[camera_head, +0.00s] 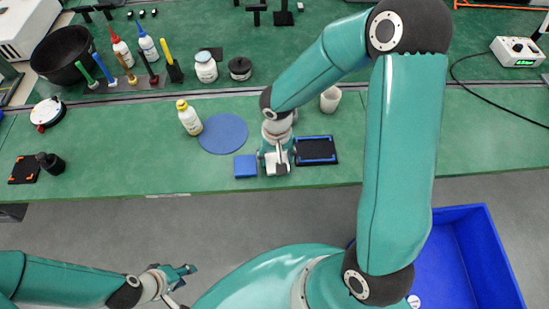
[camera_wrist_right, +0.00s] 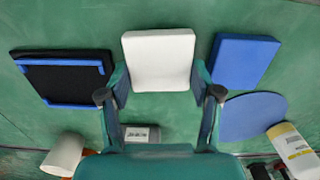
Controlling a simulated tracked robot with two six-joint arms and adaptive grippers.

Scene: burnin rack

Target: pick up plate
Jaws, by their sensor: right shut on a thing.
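A white rectangular plate (camera_wrist_right: 158,60) is between the fingers of my right gripper (camera_wrist_right: 160,85) in the right wrist view. The fingers are shut on its two sides. In the head view my right gripper (camera_head: 276,160) is low over the front of the green bench, between a blue square block (camera_head: 245,166) and a black pad with blue edging (camera_head: 316,150). The gripper hides much of the plate there, and I cannot tell whether the plate touches the bench. My left gripper (camera_head: 180,280) is open and empty, off the bench at the lower left.
A blue round mat (camera_head: 223,133) and a yellow-capped bottle (camera_head: 189,118) are left of my right gripper. A white cup (camera_head: 330,99) stands behind it. Bottles, a jar and a black bowl (camera_head: 63,54) are farther back. A blue bin (camera_head: 470,255) is at the lower right.

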